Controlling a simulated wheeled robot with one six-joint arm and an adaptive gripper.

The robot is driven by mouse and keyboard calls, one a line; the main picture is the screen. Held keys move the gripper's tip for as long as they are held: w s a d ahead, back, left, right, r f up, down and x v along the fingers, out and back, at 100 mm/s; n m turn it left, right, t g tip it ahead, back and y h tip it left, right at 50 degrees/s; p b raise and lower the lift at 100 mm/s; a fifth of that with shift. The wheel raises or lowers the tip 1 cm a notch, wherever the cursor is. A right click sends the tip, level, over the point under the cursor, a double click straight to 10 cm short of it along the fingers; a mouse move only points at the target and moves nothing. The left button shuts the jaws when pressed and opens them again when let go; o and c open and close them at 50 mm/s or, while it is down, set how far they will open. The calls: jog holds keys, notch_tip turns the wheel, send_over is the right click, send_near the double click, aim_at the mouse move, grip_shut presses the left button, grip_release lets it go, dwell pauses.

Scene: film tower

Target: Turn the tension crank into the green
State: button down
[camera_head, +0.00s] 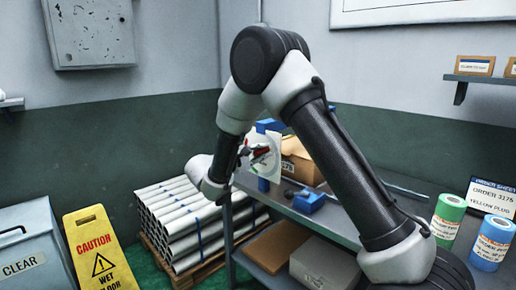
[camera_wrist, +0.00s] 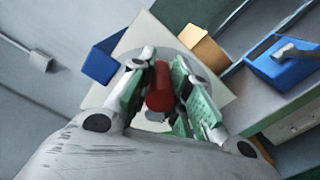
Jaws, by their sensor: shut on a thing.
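The tension crank shows in the wrist view as a red handle (camera_wrist: 158,96) between my fingers, in front of a pale square plate (camera_wrist: 217,90). My gripper (camera_wrist: 160,84) is shut on this red handle, with a green-padded finger on each side. In the head view my gripper (camera_head: 246,150) is in front of the white dial plate (camera_head: 269,166) at the left end of the shelf bench. A small red part shows there beside the fingers. The fingers and arm hide much of the dial, so I cannot tell where its pointer or green zone is.
A blue block (camera_head: 308,201) and a cardboard box (camera_head: 300,160) stand near the plate on the bench (camera_head: 345,222). Green (camera_head: 447,220) and blue (camera_head: 491,243) rolls stand at the right. Stacked white tubes (camera_head: 180,215) and a yellow caution sign (camera_head: 95,250) are on the left.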

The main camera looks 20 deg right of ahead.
notch_tip(320, 180, down, 7)
jog(key=m, duration=1)
jog(key=shift+s+d+m, duration=0.2)
jog(key=shift+s+m, duration=0.2)
